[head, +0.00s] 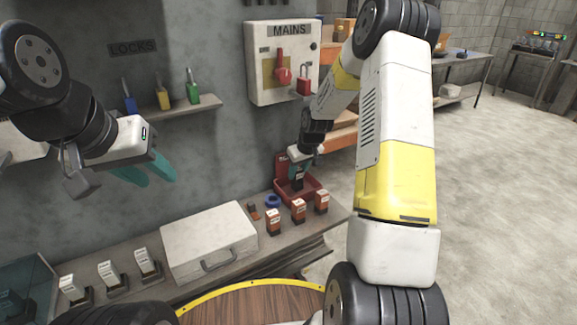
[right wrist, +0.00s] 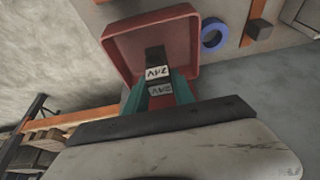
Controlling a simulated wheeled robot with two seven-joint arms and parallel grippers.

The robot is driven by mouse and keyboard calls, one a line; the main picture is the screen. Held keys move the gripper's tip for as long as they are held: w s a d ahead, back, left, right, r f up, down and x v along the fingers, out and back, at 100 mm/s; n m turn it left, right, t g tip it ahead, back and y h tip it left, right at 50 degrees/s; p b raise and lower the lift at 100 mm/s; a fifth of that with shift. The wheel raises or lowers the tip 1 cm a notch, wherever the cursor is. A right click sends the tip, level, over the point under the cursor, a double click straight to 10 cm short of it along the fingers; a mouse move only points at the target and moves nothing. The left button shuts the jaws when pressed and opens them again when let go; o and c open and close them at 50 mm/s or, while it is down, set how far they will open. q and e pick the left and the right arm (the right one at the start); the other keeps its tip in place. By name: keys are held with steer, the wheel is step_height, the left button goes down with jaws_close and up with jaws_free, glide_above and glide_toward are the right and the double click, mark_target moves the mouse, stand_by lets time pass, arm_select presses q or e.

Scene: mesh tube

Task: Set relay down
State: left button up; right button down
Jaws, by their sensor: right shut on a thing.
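My right gripper (head: 298,168) is shut on a dark relay with a pale label, which also shows between the teal fingers in the right wrist view (right wrist: 156,72). The relay is at the red tray (head: 318,192), inside the tray's outline in the right wrist view (right wrist: 188,42). I cannot tell whether it touches the tray floor. Several orange relays (head: 298,210) stand on the bench in front of the tray. My left gripper (head: 150,173) is open and empty, in the air in front of the wall.
A blue ring (head: 273,201) and a small brown block lie left of the tray. A white case (head: 208,243) lies on the bench (head: 290,239), with several white relays (head: 110,273) further left. The MAINS box (head: 282,62) hangs above; padlocks (head: 193,88) stand on a shelf.

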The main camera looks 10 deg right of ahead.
steer(key=shift+f, duration=0.8)
steer(key=shift+f, duration=0.1)
steer(key=c, duration=1.1)
jaws_free()
steer(key=shift+o, duration=0.2)
